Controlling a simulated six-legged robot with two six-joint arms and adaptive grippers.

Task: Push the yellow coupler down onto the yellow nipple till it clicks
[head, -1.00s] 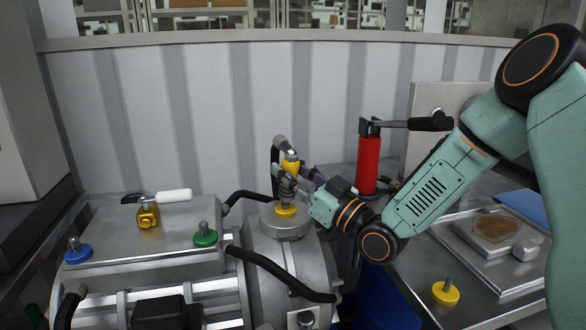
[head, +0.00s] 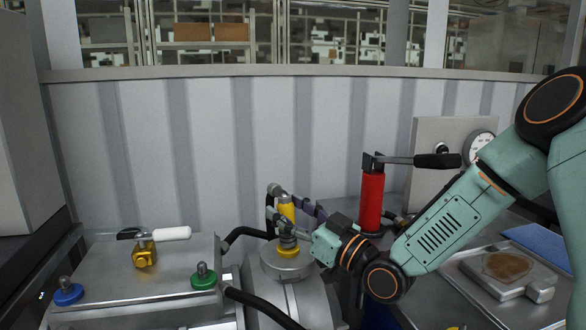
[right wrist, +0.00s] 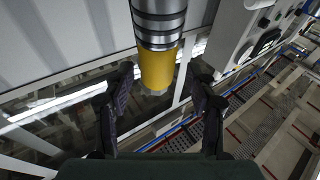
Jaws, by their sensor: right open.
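The yellow coupler (head: 287,209) stands roughly upright above the yellow-ringed nipple (head: 288,252) on the drive unit's round housing. Silver metal shows between the two yellow parts; I cannot tell whether the coupler is fully seated. My right gripper (head: 283,229) is at the coupler's lower part, coming in from the right. In the right wrist view, the coupler (right wrist: 157,66) shows with its ridged silver sleeve (right wrist: 158,22). The right gripper's dark fingers (right wrist: 160,86) are spread, one on each side, with gaps to the coupler. My left gripper is not in view.
A brass valve with a white handle (head: 145,252), a green-ringed nipple (head: 204,277) and a blue-ringed one (head: 67,291) sit on the unit at left. A red hand pump (head: 371,200) stands behind my arm. A metal tray (head: 484,287) lies at right.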

